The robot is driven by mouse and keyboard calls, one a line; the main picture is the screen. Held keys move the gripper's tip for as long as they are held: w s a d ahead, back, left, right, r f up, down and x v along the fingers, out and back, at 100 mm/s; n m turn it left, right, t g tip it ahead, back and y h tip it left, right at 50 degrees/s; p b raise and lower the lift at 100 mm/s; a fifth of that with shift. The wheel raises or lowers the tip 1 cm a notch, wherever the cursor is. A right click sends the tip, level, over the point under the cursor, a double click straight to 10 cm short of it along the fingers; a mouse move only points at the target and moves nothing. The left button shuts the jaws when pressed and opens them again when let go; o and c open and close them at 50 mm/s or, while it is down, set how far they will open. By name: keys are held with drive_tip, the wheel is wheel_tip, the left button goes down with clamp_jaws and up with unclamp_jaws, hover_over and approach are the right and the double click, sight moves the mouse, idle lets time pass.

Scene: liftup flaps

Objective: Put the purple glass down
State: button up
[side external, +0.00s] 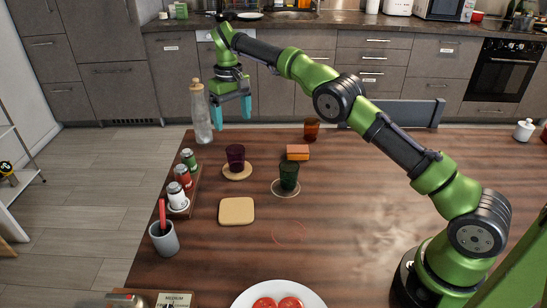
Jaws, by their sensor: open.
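The dark purple glass (235,157) stands upright on a round wooden coaster (237,173) on the left half of the table. My gripper (231,113) is open and empty, with its cyan fingers pointing down. In the picture it is above the purple glass, apart from it, near the table's far edge. How far it is from the glass in depth I cannot tell exactly.
A dark green glass (289,176) stands right of the purple glass, and an amber glass (311,129) stands farther back. A tall bottle (201,113) is close left of my gripper. Spice jars (183,176) line the left edge.

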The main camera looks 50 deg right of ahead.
drive_tip(key=s+d+r+m+t+y, duration=0.1)
drive_tip(key=s+r+t, duration=0.2)
drive_tip(key=s+r, duration=1.15)
drive_tip(key=s+a+f+m+t, duration=0.1)
drive_tip(key=s+f+t, duration=0.1)
drive_tip(key=s, duration=0.8)
drive_tip(key=s+f+m+t+y, duration=0.1)
drive_tip(key=s+f, duration=0.3)
drive_tip(key=s, duration=0.7)
drive_tip(key=shift+a+f+t, duration=0.2)
drive_tip(key=shift+a+t, duration=0.15)
drive_tip(key=shift+t, duration=0.25)
